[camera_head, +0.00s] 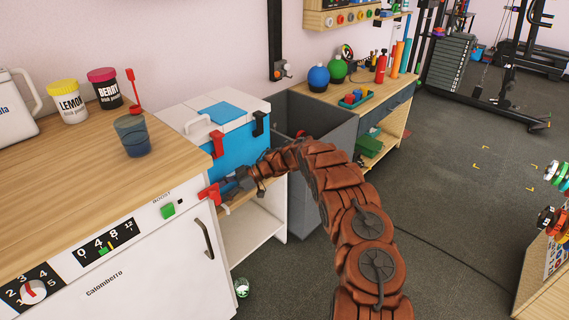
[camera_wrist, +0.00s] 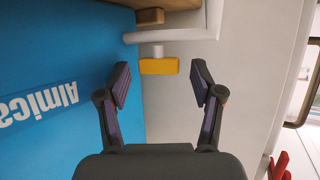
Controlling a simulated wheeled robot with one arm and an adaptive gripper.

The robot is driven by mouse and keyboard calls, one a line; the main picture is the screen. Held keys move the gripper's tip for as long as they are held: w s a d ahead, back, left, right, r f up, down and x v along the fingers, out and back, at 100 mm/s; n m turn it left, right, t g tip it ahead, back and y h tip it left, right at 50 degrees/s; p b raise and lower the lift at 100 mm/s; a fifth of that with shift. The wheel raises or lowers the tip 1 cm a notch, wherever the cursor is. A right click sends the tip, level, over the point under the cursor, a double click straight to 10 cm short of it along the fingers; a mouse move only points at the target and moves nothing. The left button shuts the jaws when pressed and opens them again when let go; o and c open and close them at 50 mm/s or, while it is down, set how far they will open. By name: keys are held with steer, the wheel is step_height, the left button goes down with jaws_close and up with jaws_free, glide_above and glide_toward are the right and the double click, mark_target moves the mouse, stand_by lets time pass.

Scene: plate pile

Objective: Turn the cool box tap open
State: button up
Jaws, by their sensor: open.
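The blue cool box (camera_head: 233,148) with a white lid stands in a gap beside the counter. In the wrist view its blue wall (camera_wrist: 60,90) with white lettering fills the left side. The tap's yellow handle (camera_wrist: 158,66) sits on a short white stem near a white bar. My gripper (camera_wrist: 160,82) is open and empty, with one finger to each side of the handle's line. The handle shows between and just beyond the fingertips, and I see no contact. In the head view my gripper (camera_head: 232,184) is low at the box's front, and the tap is hidden.
A wooden counter (camera_head: 60,175) with a blue cup (camera_head: 131,136) and tubs is at the left. A red part (camera_head: 210,194) juts out near my gripper. A grey bin (camera_head: 322,128) stands right of the box. Open floor (camera_head: 450,200) lies to the right.

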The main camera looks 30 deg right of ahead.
steer(key=shift+s+r+m+t+h+p, duration=0.15)
steer(key=shift+m+t+h+p, duration=0.15)
steer(key=shift+m+t+p, duration=0.25)
steer(key=shift+m+t+h+p, duration=0.3)
steer(key=shift+m+t+p, duration=0.1)
steer(key=shift+m+t, duration=0.3)
steer(key=shift+s+a+m+t, duration=0.1)
steer(key=shift+m+t, duration=0.25)
steer(key=shift+m+t+h, duration=0.4)
steer(key=shift+t, duration=0.2)
steer(key=shift+a+f+m+t+h+b, duration=0.1)
steer(key=shift+f+m+t+h+b, duration=0.15)
steer(key=shift+m+t+b, duration=0.2)
steer(key=shift+s+m+h, duration=0.1)
steer(key=shift+m+h, duration=0.15)
steer(key=m+t+h+b, duration=0.2)
steer(key=b, duration=0.4)
steer(key=shift+s+a+f, duration=0.1)
steer(key=shift+a, duration=0.05)
steer(key=shift+m+t+h+b, duration=0.35)
steer(key=shift+m+b, duration=0.15)
steer(key=shift+b, duration=0.3)
